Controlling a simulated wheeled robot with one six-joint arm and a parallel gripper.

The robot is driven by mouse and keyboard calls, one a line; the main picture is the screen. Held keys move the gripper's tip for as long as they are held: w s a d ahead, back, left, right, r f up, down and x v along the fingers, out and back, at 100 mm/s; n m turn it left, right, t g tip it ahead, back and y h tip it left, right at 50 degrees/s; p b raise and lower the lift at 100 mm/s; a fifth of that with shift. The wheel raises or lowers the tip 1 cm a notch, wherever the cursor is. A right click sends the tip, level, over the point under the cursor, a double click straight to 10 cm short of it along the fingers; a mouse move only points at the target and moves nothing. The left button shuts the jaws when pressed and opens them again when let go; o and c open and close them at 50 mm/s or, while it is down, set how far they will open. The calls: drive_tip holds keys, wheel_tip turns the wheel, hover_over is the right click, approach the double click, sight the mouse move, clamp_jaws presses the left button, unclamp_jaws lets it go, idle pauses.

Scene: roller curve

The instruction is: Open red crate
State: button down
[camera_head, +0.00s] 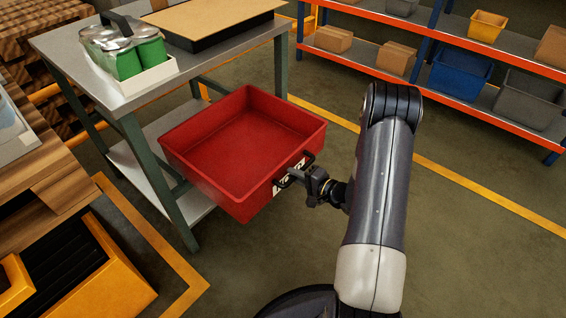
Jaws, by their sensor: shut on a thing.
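The red crate (205,128) is an open-topped, empty box in the middle of the view. It juts out from beneath the top of a grey metal table (113,92), like a pulled-out drawer. A dark handle (308,160) and a pale label (284,186) are on its front face, facing my arm. My gripper (296,176) is at this front face, shut on the handle. The fingertips are small and partly hidden against the handle and label.
A white tray (152,82) with green-and-silver containers and a dark tray with a tan top (205,18) stand on the table. Shelves with bins, including a blue bin (460,75), line the back right. A yellow-orange box (115,282) is lower left. Floor right of my arm is clear.

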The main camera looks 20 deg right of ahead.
drive_tip(key=f+p+v, duration=0.1)
drive_tip(key=v, duration=0.6)
drive_tip(key=shift+s+f, duration=0.25)
drive_tip(key=shift+d, duration=0.1)
drive_tip(key=c, duration=1.5)
unclamp_jaws()
drive_tip(key=p+v, duration=0.2)
drive_tip(key=v, duration=0.8)
drive_tip(key=shift+s+d+r+p, duration=0.1)
drive_tip(key=shift+s+d+p, duration=0.1)
drive_tip(key=shift+s+p, duration=0.15)
drive_tip(key=shift+w, duration=0.1)
drive_tip(key=shift+b+x, duration=1.3)
drive_tip(key=shift+x, duration=4.25)
